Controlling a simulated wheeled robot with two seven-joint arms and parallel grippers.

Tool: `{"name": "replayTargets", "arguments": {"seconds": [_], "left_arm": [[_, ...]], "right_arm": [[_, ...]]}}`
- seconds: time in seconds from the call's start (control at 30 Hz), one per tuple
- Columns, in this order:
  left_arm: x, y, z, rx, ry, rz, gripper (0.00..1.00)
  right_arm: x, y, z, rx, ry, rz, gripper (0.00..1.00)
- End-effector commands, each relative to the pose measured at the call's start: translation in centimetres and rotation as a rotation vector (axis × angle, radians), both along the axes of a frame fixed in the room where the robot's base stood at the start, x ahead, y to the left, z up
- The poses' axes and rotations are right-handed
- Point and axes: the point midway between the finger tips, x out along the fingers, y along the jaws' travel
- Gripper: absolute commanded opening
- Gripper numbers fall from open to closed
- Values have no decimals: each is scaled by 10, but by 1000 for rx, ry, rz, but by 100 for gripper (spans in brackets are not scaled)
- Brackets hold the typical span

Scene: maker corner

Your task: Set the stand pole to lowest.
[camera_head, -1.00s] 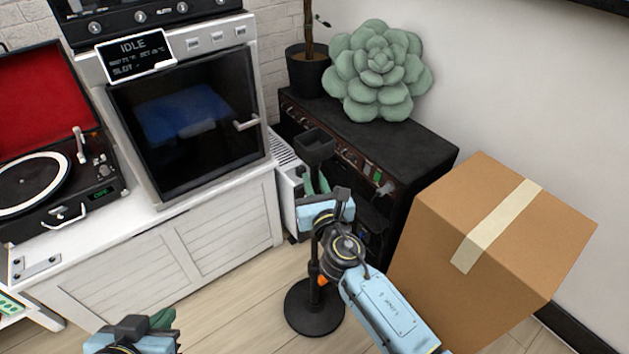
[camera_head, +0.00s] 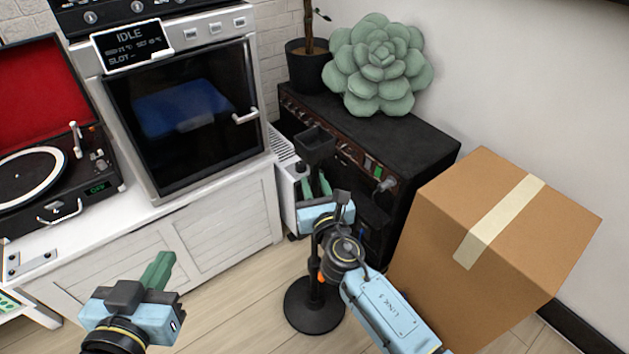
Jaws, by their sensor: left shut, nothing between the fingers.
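The stand has a round black base (camera_head: 315,306) on the floor and a dark upright pole, with a small black tray-like head (camera_head: 314,146) on top. An orange part (camera_head: 321,277) shows low on the pole. My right gripper (camera_head: 318,186) is at the pole just below the head, its green fingers pointing up and away. The gripper body and wrist cover much of the pole, and I cannot tell whether the fingers are closed on it. My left gripper (camera_head: 160,268) is at the lower left, away from the stand, shut and empty.
A cardboard box (camera_head: 460,250) stands close on the right of my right arm. A black cabinet (camera_head: 425,140) with a plush succulent (camera_head: 378,65) stands behind the stand. A white sideboard (camera_head: 165,250) carries an oven-like machine (camera_head: 185,110) and a turntable (camera_head: 40,175). Floor is clear left of the stand.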

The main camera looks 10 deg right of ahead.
Motion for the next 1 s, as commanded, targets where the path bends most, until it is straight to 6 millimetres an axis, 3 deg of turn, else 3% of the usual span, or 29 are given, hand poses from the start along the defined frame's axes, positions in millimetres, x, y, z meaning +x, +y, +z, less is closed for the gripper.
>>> {"name": "replayTargets", "arguments": {"seconds": [0.1,0.47,0.63,0.8,1.0], "left_arm": [[0,0,0,0,1,0,0],[-1,1,-2,6,22,1,0],[-10,9,-23,44,157,14,0],[-23,16,-43,79,292,25,0],[-32,21,-55,100,373,31,0]], "right_arm": [[1,0,3,0,-5,0,37],[-5,0,6,0,-11,0,37],[-31,-1,6,0,-9,2,37],[-72,-3,5,0,-6,1,37],[-111,-4,5,1,-7,2,37]]}}
